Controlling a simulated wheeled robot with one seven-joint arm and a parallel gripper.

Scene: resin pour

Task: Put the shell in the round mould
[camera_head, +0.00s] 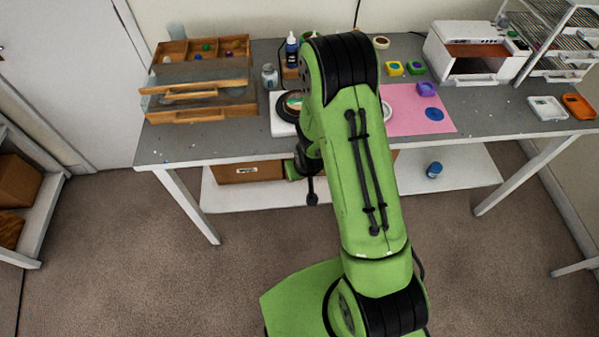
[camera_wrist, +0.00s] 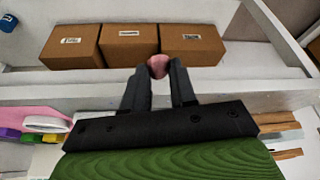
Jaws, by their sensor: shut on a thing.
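My gripper (camera_wrist: 158,90) is shut on a small pinkish rounded thing, which looks like the shell (camera_wrist: 158,66), held between the fingertips. In the head view the wrist hangs in front of the table's front edge, and the shell cannot be made out there. A white round ring-like piece, possibly the round mould (camera_head: 387,112), lies on the pink mat (camera_head: 408,122), partly hidden behind my arm. It also shows at the left of the wrist view (camera_wrist: 45,124), apart from my gripper.
A wooden drawer unit (camera_head: 200,100) stands at the table's left. A white oven-like box (camera_head: 470,50) and a rack (camera_head: 560,40) stand at the right. Cardboard boxes (camera_wrist: 130,45) and a blue jar (camera_head: 434,170) sit on the lower shelf. Small coloured moulds (camera_head: 417,68) are near the mat.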

